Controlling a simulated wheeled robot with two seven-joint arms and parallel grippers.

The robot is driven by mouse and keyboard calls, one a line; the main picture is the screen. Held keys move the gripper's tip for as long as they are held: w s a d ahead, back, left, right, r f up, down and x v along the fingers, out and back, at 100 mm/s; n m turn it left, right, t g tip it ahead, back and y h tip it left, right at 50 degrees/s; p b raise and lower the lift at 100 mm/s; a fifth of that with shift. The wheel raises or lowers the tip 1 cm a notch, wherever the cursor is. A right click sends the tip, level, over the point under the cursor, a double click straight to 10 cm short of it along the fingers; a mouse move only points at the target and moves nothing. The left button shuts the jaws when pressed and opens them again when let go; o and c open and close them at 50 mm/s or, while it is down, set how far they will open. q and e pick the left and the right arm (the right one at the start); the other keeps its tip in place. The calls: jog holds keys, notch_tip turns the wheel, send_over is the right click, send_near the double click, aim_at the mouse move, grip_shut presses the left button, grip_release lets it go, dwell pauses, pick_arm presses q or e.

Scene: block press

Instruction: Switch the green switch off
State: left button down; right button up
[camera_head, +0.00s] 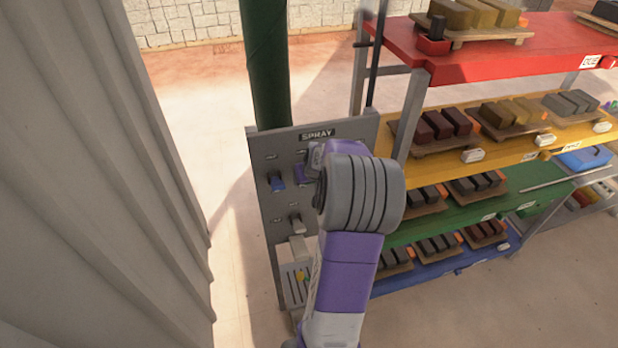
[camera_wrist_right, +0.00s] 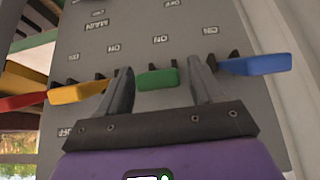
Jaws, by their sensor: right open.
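The green switch (camera_wrist_right: 158,79) shows in the right wrist view, in a row of coloured switches on a grey panel. My right gripper (camera_wrist_right: 161,66) is open, with one finger on each side of the green switch. I cannot tell whether the fingers touch it. The lettering there is upside down; "ON" labels lie above the switches in the picture. In the head view, my right arm reaches the grey panel (camera_head: 268,225) marked "SPRAY" and hides the green switch. My left gripper is not in view.
A blue switch (camera_wrist_right: 255,65) is close to the gripper's right finger, and a yellow switch (camera_wrist_right: 78,92) is close to the left finger. A red switch (camera_wrist_right: 20,102) is further left. Shelves with blocks, including a red shelf (camera_head: 480,62), stand right of the panel. A grey ribbed surface (camera_head: 90,160) is at left.

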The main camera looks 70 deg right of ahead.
jog(key=v, duration=0.7)
jog(key=shift+a+r, duration=0.15)
jog(key=shift+r, duration=0.05)
jog(key=shift+s, duration=0.15)
dwell(0.4)
